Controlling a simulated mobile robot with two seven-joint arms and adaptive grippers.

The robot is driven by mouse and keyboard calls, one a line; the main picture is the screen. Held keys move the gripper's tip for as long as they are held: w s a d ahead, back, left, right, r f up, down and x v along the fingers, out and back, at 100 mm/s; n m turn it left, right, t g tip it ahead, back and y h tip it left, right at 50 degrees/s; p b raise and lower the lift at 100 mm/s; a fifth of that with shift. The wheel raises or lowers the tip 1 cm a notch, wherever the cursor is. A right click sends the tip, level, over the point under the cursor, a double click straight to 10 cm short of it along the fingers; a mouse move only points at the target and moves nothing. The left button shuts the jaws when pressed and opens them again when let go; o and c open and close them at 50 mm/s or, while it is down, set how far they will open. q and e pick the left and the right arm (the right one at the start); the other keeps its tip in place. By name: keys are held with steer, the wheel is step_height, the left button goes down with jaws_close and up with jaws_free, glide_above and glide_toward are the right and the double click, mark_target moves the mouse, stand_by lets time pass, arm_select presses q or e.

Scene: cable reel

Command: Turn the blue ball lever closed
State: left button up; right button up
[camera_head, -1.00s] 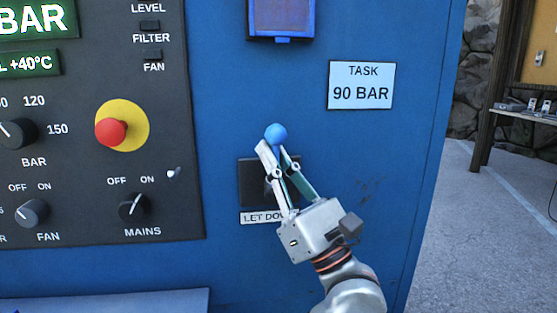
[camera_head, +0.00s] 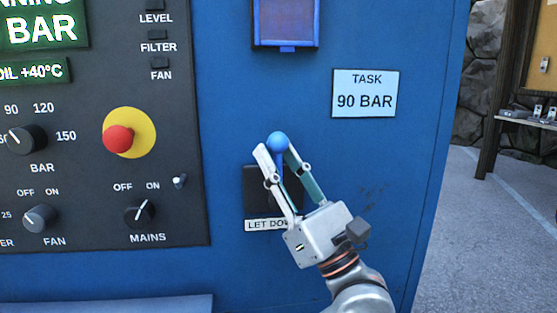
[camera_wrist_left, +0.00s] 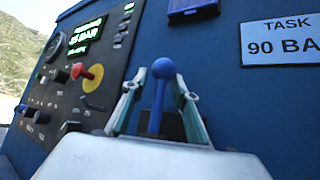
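The blue ball lever (camera_head: 278,142) stands upright on a dark plate above the LET DOWN label (camera_head: 262,225). My left gripper (camera_head: 277,151) reaches up from the lower right, with one finger on each side of the lever just below the ball. In the left wrist view, the ball lever (camera_wrist_left: 162,72) stands between the spread fingers of my left gripper (camera_wrist_left: 157,88), with a gap visible on the left side. The fingers look open and not clamped on it. The lever's base is partly hidden by the gripper. My right gripper is in neither view.
The black control panel (camera_head: 95,185) with a red knob (camera_head: 118,139) on a yellow disc is left of the lever. A TASK 90 BAR sign (camera_head: 365,94) is at upper right. The blue cabinet face around the lever is mostly clear.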

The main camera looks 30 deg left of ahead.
arm_select(q)
steer(key=shift+w+a+f, duration=0.1)
steer(key=shift+a+f, duration=0.05)
steer(key=shift+f, duration=0.05)
step_height(320, 180, up, 10)
stand_by(0.7)
steer(key=shift+f, duration=0.1)
stand_by(0.4)
